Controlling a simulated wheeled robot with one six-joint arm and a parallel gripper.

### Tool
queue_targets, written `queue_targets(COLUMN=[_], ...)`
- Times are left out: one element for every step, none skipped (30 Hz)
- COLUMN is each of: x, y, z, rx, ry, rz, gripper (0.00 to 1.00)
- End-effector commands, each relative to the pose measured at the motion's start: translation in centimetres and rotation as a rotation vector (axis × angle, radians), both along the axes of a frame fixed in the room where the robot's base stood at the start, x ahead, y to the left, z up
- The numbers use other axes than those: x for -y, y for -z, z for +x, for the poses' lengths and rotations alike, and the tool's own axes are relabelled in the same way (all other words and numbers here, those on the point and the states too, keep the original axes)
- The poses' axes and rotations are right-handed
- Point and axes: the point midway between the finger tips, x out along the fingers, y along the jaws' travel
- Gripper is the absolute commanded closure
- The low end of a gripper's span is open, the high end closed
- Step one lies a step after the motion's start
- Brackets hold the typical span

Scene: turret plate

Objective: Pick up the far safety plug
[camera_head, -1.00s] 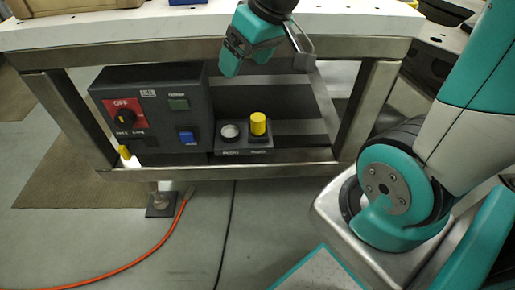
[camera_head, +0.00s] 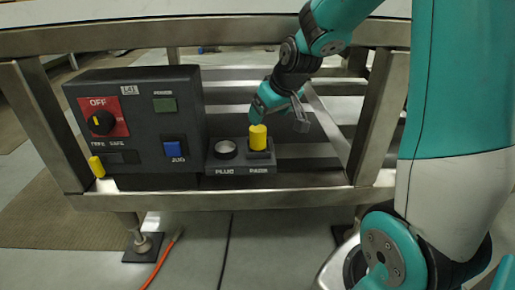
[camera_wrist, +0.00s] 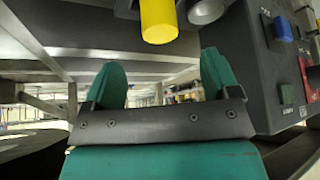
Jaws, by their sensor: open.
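A yellow cylindrical safety plug (camera_head: 258,138) stands upright in the right-hand holder of a small dark block beside the control box. It also shows at the top of the wrist view (camera_wrist: 158,20). My gripper (camera_head: 268,104) is just behind and above the plug in the head view, partly hidden by it. In the wrist view my gripper (camera_wrist: 160,78) has its two teal fingers well apart with nothing between them. The plug lies beyond the fingertips there, apart from them. A smaller yellow piece (camera_head: 96,166) sits at the box's lower left; I cannot tell what it is.
The dark control box (camera_head: 140,125) has a red OFF panel with a knob (camera_head: 102,122) and a blue button (camera_head: 175,148). An empty round socket (camera_head: 225,149) is left of the plug. A metal frame with rails (camera_head: 300,195) surrounds them, with the table top above.

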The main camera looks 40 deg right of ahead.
Motion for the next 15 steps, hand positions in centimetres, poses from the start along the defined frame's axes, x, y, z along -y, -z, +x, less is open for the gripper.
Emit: queue_targets(x=[-0.1,0.0,0.0,0.0,0.0,0.0,0.0,0.0,0.0,0.0,0.0,0.0,0.0,0.0,0.0], y=[1.7,2.2,2.8,3.3,3.6,4.0,4.2,4.3,4.5,4.6,4.6,4.8,5.0,5.2,5.7], z=[0.6,0.9,1.3,1.5,1.8,2.0,2.2,2.3,2.5,2.5,2.6,2.7,2.7,2.8,3.0], rx=[-0.003,-0.002,-0.002,-0.002,-0.002,-0.001,0.000,0.000,0.000,0.001,0.001,0.001,0.000,0.000,0.000], ry=[-0.002,-0.001,0.000,-0.001,0.000,0.000,0.000,0.000,0.000,0.000,0.000,0.000,0.000,0.000,0.000], rz=[0.001,0.002,0.001,0.002,0.001,0.001,0.001,0.001,0.000,0.000,0.000,0.000,0.000,0.000,0.000], gripper=[0.19,0.19,0.19,0.19,0.19,0.19,0.19,0.19,0.19,0.19,0.19,0.19,0.19,0.19,0.19])
